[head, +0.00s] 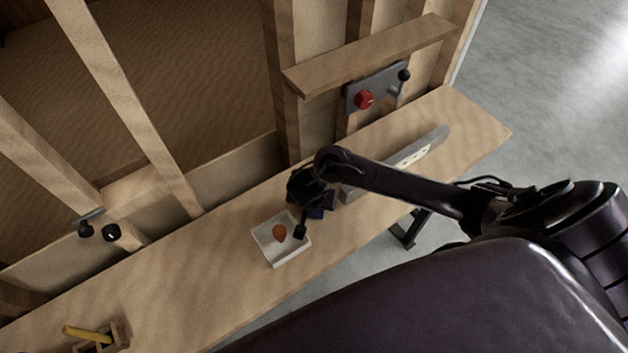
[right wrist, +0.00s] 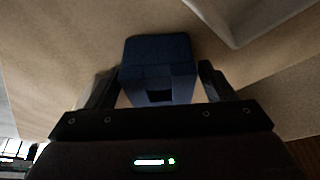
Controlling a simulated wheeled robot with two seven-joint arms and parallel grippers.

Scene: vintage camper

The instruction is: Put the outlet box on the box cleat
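A small dark blue box (head: 316,213), probably the outlet box, is at the workbench by my right gripper (head: 316,200), partly hidden by it. In the right wrist view the blue box (right wrist: 158,70) fills the space between the fingertips of my right gripper (right wrist: 160,80), with a dark slot on its near face. The fingertips lie close along both sides of it; I cannot tell whether they press on it. I cannot clearly identify the box cleat; a small grey bracket (head: 90,216) is on a stud at left. My left gripper is not in view.
A white tray (head: 268,252) with a reddish-orange item (head: 279,232) is beside the gripper. A long grey strip (head: 425,147) lies behind my right arm. A grey panel (head: 376,88) with a red knob is under a wooden shelf. A wooden caddy (head: 110,336) stands at lower left.

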